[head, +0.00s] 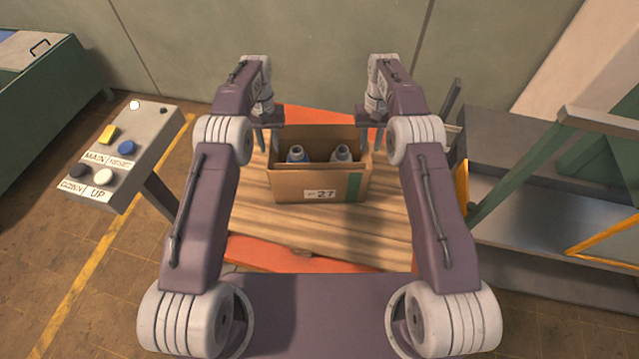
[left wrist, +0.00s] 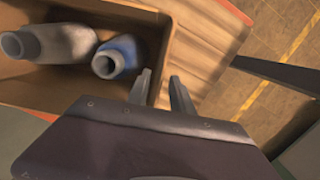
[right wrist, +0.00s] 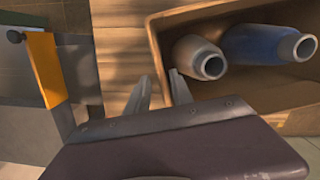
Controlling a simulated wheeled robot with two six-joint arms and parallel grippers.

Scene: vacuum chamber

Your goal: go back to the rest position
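My left gripper (head: 262,138) is at the left side of an open cardboard box (head: 290,185), and my right gripper (head: 379,138) is at its right side. In the left wrist view the left fingers (left wrist: 161,84) are apart, with the box's side wall running between them. In the right wrist view the right fingers (right wrist: 159,86) are also apart, on either side of the other wall. I cannot tell how deep the fingers reach. Two bottles, one with blue at left (head: 297,154) and a grey one (head: 342,153), are inside the box.
The box stands on a wooden top (head: 390,220) with orange parts (head: 290,257). A button panel (head: 125,150) is at left, with a green bench (head: 45,100) behind. A grey metal unit (head: 520,150) with a green frame is at right. A wall (head: 320,50) is behind.

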